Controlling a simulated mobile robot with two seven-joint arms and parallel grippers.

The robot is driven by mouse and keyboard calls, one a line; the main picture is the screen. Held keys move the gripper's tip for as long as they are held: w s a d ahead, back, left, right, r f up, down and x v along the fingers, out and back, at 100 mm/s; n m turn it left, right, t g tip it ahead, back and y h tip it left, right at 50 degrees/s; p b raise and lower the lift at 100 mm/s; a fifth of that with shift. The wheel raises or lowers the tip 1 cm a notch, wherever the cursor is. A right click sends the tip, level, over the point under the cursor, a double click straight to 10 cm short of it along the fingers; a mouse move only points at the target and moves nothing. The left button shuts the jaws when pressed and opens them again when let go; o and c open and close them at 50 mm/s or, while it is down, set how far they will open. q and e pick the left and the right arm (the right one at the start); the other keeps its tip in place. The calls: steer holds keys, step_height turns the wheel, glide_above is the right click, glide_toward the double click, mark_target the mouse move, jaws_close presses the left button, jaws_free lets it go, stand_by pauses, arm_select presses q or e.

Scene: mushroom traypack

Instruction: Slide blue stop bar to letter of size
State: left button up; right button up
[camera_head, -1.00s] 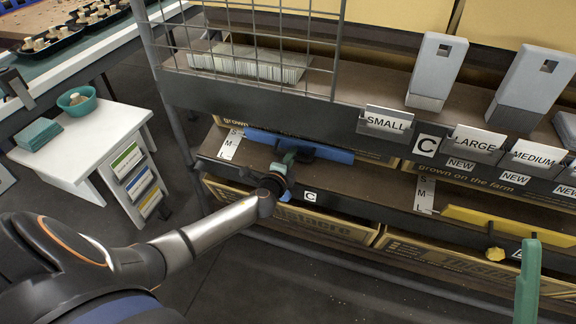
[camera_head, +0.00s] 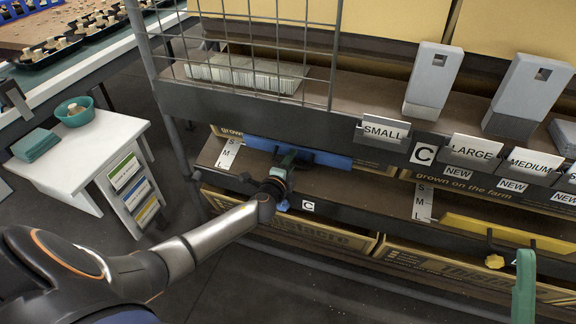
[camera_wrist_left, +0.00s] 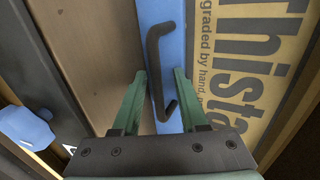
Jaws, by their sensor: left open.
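The blue stop bar (camera_head: 330,159) lies across the middle shelf, its left end near the S of the S-M-L strip (camera_head: 228,154). It also shows in the left wrist view (camera_wrist_left: 172,12) with a dark bent handle (camera_wrist_left: 156,50). My left gripper (camera_head: 288,158) is at the bar; in the left wrist view its green fingers (camera_wrist_left: 161,85) are open, on either side of the handle's lower part. Contact cannot be told. A green fingertip, apparently of my right gripper (camera_head: 524,288), shows at the lower right; its opening cannot be seen.
A blue knob (camera_wrist_left: 28,128) is on the shelf front beside a C label (camera_head: 308,206). A yellow bar (camera_head: 490,226) lies on the shelf to the right with another S-M-L strip (camera_head: 423,202). A wire grid (camera_head: 250,50) and size cards, such as SMALL (camera_head: 383,131), are above.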

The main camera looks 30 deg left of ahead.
arm_select(q)
steer(key=p+v, duration=0.3)
steer(key=v, duration=0.9)
steer(key=shift+s, duration=0.25)
arm_select(e)
steer(key=r, duration=0.3)
steer(key=shift+d+r+n, duration=0.2)
steer(key=shift+r+n, duration=0.1)
